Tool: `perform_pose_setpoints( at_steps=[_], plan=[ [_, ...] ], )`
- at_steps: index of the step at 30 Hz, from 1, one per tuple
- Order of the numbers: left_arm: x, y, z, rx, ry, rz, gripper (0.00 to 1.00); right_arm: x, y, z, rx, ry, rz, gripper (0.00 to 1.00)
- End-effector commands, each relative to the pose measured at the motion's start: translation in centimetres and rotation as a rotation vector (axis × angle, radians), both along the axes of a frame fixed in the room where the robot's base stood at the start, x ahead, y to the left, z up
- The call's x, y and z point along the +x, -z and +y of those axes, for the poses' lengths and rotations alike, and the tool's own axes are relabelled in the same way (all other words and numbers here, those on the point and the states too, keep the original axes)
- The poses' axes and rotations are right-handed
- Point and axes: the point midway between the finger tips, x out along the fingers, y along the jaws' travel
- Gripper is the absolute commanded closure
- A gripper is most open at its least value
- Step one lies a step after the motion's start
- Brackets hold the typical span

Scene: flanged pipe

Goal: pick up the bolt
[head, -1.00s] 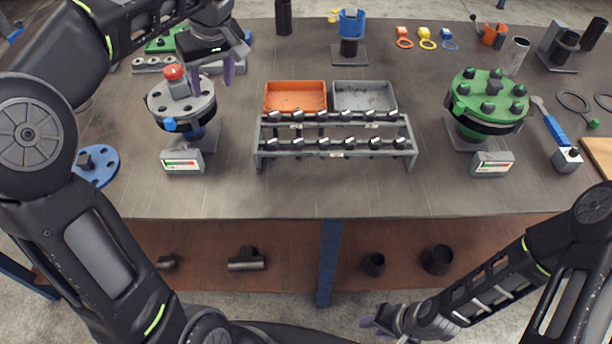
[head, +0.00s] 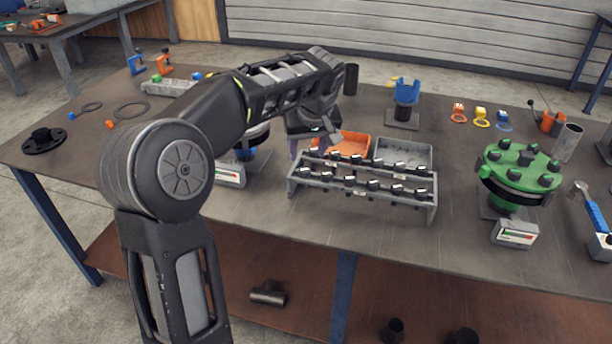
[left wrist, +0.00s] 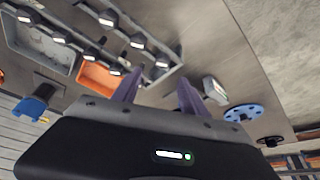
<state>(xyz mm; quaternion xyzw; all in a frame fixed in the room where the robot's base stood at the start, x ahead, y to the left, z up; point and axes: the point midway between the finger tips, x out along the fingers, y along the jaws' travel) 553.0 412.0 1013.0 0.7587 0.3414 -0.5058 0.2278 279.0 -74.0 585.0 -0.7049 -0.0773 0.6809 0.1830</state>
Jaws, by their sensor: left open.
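Several bolts with dark heads stand in two rows in a grey rack (head: 430,212) in the middle of the table. One bolt (head: 350,181) is in the front row; which one the task means is not shown. My left gripper (head: 315,148) is open and empty above the rack's left end, partly hidden by my own arm. In the left wrist view its two purple fingers (left wrist: 160,82) stand apart with nothing between them. The rack and bolts (left wrist: 135,42) lie beyond and left of the fingers there. My right gripper is not in view.
An orange tray (head: 355,145) and a grey tray (head: 404,153) sit behind the rack. A green flange (head: 520,163) stands at the right, with a small gauge box (head: 515,234) before it. My arm hides much of the left flange. The table's front strip is clear.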

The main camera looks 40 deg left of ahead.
Motion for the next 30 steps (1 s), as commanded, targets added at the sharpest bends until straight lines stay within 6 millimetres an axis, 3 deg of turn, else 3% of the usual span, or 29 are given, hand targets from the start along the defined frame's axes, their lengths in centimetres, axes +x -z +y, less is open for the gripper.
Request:
perform_pose_setpoints(
  at_steps=[4,14,24,30],
  plan=[
    [0.3,1.4,0.5,0.000,-0.001,0.002,0.49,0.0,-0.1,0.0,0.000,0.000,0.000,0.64],
    [0.3,1.6,0.5,0.000,0.000,0.001,0.49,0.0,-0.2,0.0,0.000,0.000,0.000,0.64],
    [1.1,5.6,1.6,0.000,-0.001,0.004,0.49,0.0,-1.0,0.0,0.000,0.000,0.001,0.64],
    [1.4,6.4,1.8,-0.001,0.000,0.001,0.49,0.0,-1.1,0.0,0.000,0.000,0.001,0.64]
  ],
)
